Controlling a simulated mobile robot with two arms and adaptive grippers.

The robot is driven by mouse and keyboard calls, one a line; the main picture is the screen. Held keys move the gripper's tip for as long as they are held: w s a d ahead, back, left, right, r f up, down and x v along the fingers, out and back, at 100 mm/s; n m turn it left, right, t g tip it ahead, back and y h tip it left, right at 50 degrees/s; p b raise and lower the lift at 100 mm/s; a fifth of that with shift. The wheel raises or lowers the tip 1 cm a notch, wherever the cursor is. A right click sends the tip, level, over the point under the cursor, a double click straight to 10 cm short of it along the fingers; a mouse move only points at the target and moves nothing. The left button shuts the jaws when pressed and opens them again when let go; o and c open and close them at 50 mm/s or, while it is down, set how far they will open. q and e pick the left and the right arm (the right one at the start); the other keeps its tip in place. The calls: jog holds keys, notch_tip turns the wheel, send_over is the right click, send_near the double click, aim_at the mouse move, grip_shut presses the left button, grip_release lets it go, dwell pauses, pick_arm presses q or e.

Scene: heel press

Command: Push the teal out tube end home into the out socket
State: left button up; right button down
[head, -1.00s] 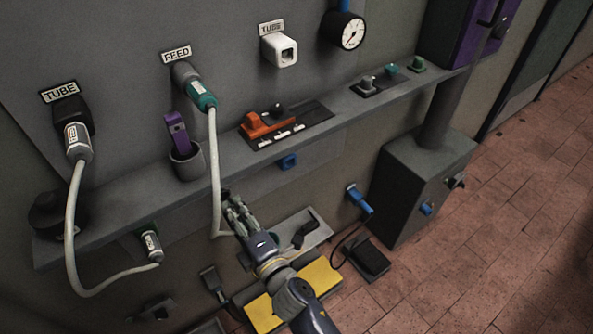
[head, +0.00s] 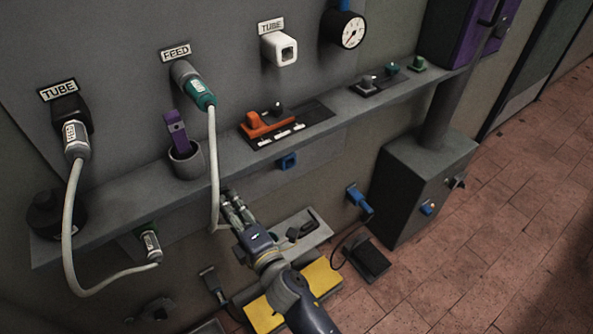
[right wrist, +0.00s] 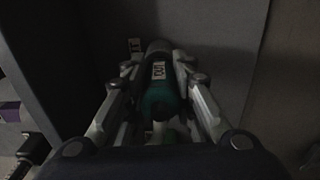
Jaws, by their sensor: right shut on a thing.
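My right gripper (head: 233,208) is below the shelf, close to the wall. In the right wrist view its fingers (right wrist: 160,92) are shut on the teal out tube end (right wrist: 158,97), which carries a white label. The tube end points at the grey out socket (right wrist: 158,47), with a small white sign beside it. The two look in line and close together; the dim view does not show how deep the end sits. In the head view a white hose (head: 213,165) runs from the teal feed connector (head: 202,95) down behind my gripper. My left gripper is not in view.
The shelf (head: 345,120) runs above my right gripper, with a purple-handled thing in a grey cup (head: 187,160) on it. A second white hose (head: 70,225) hangs at the left. A yellow block (head: 320,277) lies below my arm.

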jog(key=shift+w+a, duration=0.25)
jog(key=c, duration=1.3)
grip_release()
jog(key=shift+s+d, duration=0.1)
jog(key=v, duration=1.2)
jog(key=s+d+f+m+g+h, duration=0.2)
jog(key=d+f+m, duration=0.25)
jog(key=f, duration=0.65)
jog(key=s+d+f+m+g+h+p, duration=0.1)
jog(key=s+d+f+m+g+h, duration=0.15)
jog(key=d+f, duration=0.6)
jog(key=s+d+f+m+g+h, duration=0.2)
jog(key=d+f+m+h, duration=0.15)
jog(key=f, duration=1.05)
jog(key=s+d+f+m+g+h, duration=0.1)
jog(key=s+d+f+m, duration=0.3)
jog(key=s, duration=0.5)
jog(key=s+d+f+m+g, duration=0.3)
jog(key=s+d+f, duration=0.3)
jog(key=s, duration=0.3)
jog(key=s+d+f+m+g+h+p, duration=0.1)
jog(key=s+d+f+m+g, duration=0.2)
jog(key=s, duration=0.6)
jog(key=shift+d+f+m+h, duration=0.3)
jog(key=shift+d+f+m, duration=0.85)
jog(key=shift+d+f, duration=0.4)
